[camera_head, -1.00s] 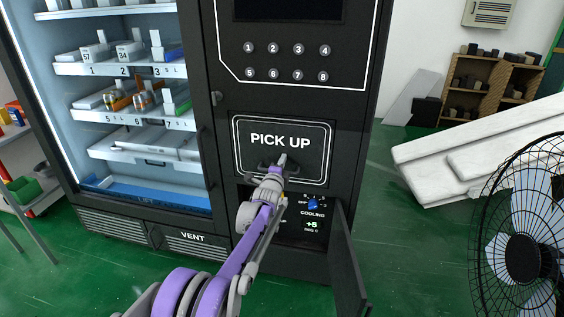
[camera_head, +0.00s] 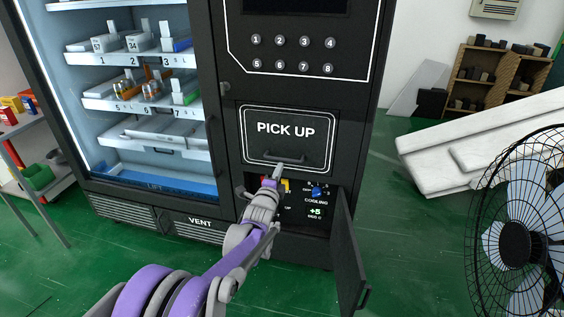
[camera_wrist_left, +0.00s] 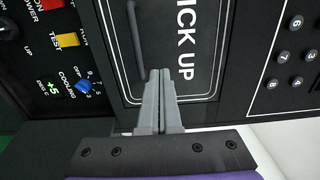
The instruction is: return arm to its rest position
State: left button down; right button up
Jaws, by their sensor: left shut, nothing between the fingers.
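My left gripper (camera_head: 277,172) is shut and empty. In the head view its tip shows in front of the lower edge of the pick-up door (camera_head: 285,140), near the door's handle (camera_head: 284,158). In the left wrist view the closed fingers (camera_wrist_left: 158,75) point at the pick-up panel (camera_wrist_left: 190,50), with the handle (camera_wrist_left: 135,40) to their left. Whether the tips touch the panel I cannot tell. My left arm comes in from the bottom left. My right gripper is not in view.
Below the pick-up door, a small service door (camera_head: 347,255) stands open beside a control panel with a blue knob (camera_head: 317,192). A black fan (camera_head: 521,240) stands at right, near white slabs (camera_head: 480,145). Shelves with coloured items stand at far left.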

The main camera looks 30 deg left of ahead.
pick_arm(q)
jog(key=s+d+f+n+g+h, duration=0.1)
jog(key=s+d+f+n+g, duration=0.4)
jog(key=s, duration=1)
jog(key=s+d+f+n+g+h, duration=0.2)
jog(key=s+d+f+n+g, duration=0.4)
jog(key=s, duration=0.9)
jog(key=s+d+f+n+g+h, duration=0.1)
jog(key=s+d+f+n+g, duration=0.2)
jog(key=s+d, duration=0.9)
jog(key=a+r+t+p, duration=0.1)
jog(key=a+r+p, duration=0.1)
jog(key=r+p, duration=0.8)
jog(key=s+a+r+n+p, duration=0.1)
jog(key=a+r+p, duration=0.1)
jog(key=r+p, duration=0.8)
notch_tip(320, 180, up, 3)
jog(key=shift+s+a+r+t, duration=0.1)
jog(key=shift+s+a+t, duration=0.2)
jog(key=shift+t, duration=0.1)
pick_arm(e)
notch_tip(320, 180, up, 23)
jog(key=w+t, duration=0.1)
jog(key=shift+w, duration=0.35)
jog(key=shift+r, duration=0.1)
